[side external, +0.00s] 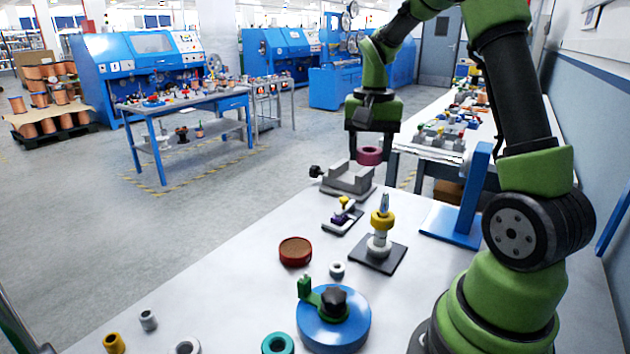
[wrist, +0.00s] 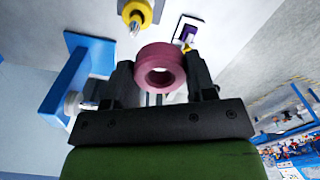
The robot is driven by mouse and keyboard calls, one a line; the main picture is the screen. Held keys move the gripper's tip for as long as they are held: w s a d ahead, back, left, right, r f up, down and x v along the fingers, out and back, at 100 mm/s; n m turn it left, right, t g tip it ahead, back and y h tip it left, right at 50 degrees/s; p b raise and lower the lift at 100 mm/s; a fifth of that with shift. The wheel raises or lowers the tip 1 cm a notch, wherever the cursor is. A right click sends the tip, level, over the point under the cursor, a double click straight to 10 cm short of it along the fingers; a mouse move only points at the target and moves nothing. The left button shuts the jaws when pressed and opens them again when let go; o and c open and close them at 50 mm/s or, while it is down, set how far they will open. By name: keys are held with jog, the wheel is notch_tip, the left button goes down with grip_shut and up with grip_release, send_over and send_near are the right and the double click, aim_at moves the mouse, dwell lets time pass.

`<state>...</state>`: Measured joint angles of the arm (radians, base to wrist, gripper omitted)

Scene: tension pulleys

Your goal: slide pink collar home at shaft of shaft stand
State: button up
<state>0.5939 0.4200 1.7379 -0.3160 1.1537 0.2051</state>
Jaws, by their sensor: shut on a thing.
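The pink collar (side external: 370,155) is a thick ring with a central hole. My gripper (side external: 370,150) is shut on it and holds it in the air, above and behind the grey vise-like block. In the wrist view the pink collar (wrist: 161,69) sits between the two black fingers (wrist: 160,80). The shaft stand (side external: 379,252) has a dark square base and an upright shaft with a white sleeve and a yellow collar (side external: 382,219) on it; the shaft's pointed tip shows above. In the wrist view the yellow collar (wrist: 137,12) and shaft tip are at the top, apart from the pink collar.
A grey block fixture (side external: 348,178) lies below my gripper. Loose rings lie in front.

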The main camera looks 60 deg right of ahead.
aim_at(386, 193)
jog(key=s+d+r, duration=0.2)
jog(key=s, duration=0.1)
jog(key=shift+m, duration=0.4)
jog(key=shift+s+a+f, duration=0.1)
jog(key=shift+f, duration=1.7)
jog(key=shift+s+a+f, duration=0.1)
jog(key=shift+f, duration=1.7)
jog(key=shift+f, duration=0.35)
jog(key=shift+f, duration=1.3)
jog(key=shift+f, duration=0.1)
jog(key=shift+f, duration=1.3)
